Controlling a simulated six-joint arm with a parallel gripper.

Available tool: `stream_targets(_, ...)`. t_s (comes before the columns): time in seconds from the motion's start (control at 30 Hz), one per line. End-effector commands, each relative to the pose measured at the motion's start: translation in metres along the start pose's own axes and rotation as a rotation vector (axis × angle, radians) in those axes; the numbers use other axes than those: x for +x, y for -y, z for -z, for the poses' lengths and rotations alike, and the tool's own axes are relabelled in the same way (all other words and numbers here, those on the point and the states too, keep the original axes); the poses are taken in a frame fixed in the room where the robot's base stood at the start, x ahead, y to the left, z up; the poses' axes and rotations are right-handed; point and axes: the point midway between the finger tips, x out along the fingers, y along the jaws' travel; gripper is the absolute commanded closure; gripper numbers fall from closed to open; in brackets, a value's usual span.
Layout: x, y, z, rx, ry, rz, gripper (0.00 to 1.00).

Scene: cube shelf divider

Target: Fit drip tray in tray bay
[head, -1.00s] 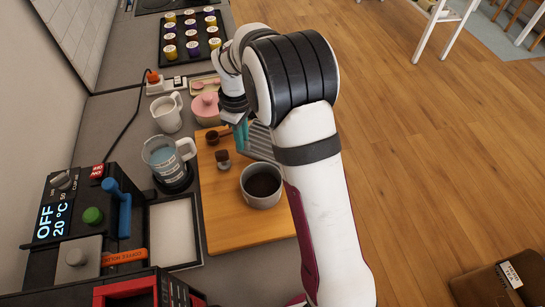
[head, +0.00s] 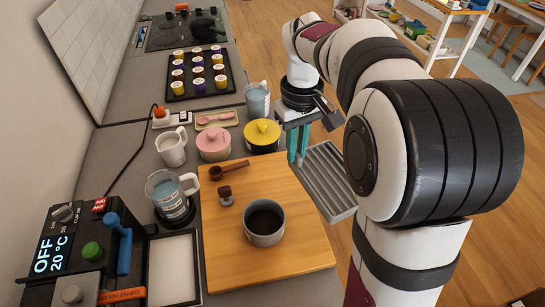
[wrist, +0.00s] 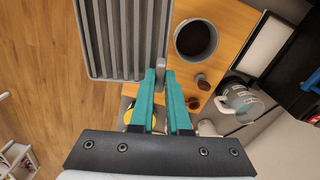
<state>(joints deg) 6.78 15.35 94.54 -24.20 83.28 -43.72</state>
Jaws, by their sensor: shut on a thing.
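The drip tray (head: 330,180) is a grey, ribbed rectangular tray. My gripper (head: 297,158) has teal fingers and is shut on a small tab at the tray's end. The wrist view shows the tab (wrist: 161,68) between the fingertips and the tray body (wrist: 122,38) extending beyond them. The tray is held beyond the wooden board's right edge, over the counter edge and floor; my arm hides part of it. A pale rectangular recess with a dark frame (head: 172,268), apparently the tray bay, lies beside the coffee machine (head: 75,245), empty.
The wooden board (head: 235,270) carries a cup of dark liquid (head: 265,222), a tamper (head: 225,196) and a scoop (head: 228,171). A glass jug (head: 170,193) stands left.

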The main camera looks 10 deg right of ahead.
Motion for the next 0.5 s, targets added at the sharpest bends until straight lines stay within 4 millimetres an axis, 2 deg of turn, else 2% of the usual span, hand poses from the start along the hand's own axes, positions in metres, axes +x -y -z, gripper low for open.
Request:
stream_targets(0.1,-0.015,-0.007,-0.014,0.081,-0.003,0.000,1.00)
stream_targets(0.4,-0.038,-0.016,-0.039,0.226,-0.005,0.002,1.00)
stream_targets(0.5,-0.034,-0.008,-0.036,0.154,-0.002,0.003,1.00)
